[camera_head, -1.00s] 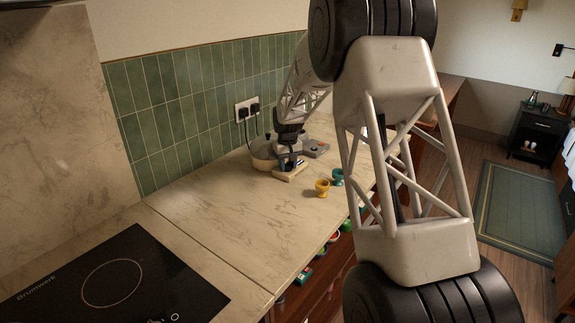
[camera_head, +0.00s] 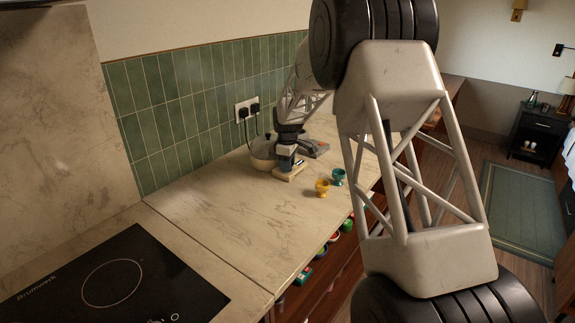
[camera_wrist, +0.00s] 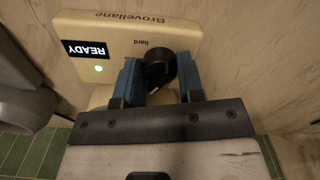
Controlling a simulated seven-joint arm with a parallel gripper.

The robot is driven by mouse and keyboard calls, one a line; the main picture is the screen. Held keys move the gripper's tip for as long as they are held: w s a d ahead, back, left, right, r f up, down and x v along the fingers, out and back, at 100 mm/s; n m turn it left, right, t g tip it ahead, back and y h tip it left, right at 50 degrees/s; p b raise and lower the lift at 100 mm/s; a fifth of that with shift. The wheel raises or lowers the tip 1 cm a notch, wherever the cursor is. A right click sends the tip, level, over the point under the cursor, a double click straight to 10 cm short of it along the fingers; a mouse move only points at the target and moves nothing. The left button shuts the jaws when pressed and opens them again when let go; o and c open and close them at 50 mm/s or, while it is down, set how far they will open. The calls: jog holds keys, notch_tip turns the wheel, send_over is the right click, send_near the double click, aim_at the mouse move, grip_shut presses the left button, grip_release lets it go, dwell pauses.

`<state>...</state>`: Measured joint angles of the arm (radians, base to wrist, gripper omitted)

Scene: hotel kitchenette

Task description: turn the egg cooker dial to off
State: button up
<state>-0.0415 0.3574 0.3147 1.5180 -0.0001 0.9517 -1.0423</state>
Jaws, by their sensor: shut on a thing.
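The egg cooker stands on the counter by the tiled wall in the head view, a round cream pot (camera_head: 262,162) with a cream control panel (camera_head: 290,176) low at its front. The gripper also shows over the panel in the head view (camera_head: 285,165).
A yellow egg cup (camera_head: 322,188) and a teal one (camera_head: 338,177) stand right of the panel. A grey appliance (camera_head: 313,147) is behind. Plugs fill the wall socket (camera_head: 247,108). The hob (camera_head: 110,285) is at front left; the counter between is clear.

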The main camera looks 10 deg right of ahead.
jog(key=shift+n, duration=0.5)
jog(key=o, duration=0.9)
jog(key=shift+r, duration=0.1)
jog(key=shift+r, duration=3.8)
